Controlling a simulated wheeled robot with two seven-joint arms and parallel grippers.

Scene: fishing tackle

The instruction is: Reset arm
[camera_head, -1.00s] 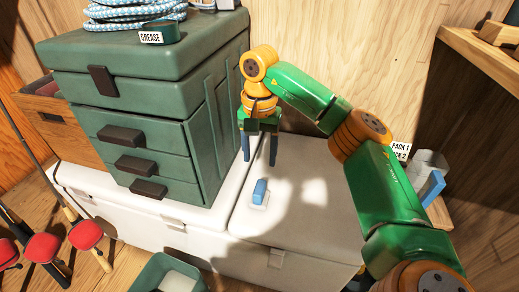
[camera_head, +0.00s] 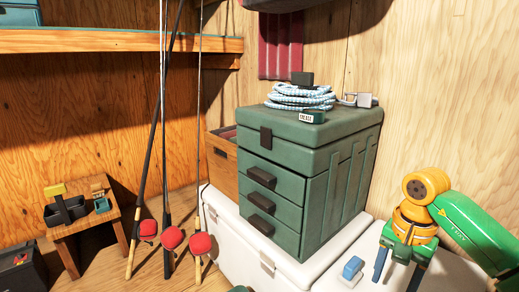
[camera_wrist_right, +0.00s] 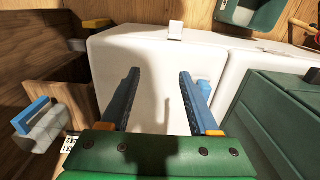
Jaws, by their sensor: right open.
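My right gripper (camera_head: 397,272) hangs fingers down at the right of the head view, over the white cooler lid (camera_head: 330,284). It holds nothing. In the right wrist view its two blue fingers (camera_wrist_right: 158,72) are spread apart, with bare white lid between them. A small blue-and-white item (camera_head: 351,268) lies on the lid, left of the gripper in the head view. In the right wrist view its blue part (camera_wrist_right: 205,89) shows beside the right finger, partly hidden. My left gripper is in neither view.
A green tackle chest (camera_head: 318,190) with drawers stands on the cooler, left of the right gripper. Several fishing rods with red reels (camera_head: 172,238) lean at the left, near a small wooden table (camera_head: 85,222).

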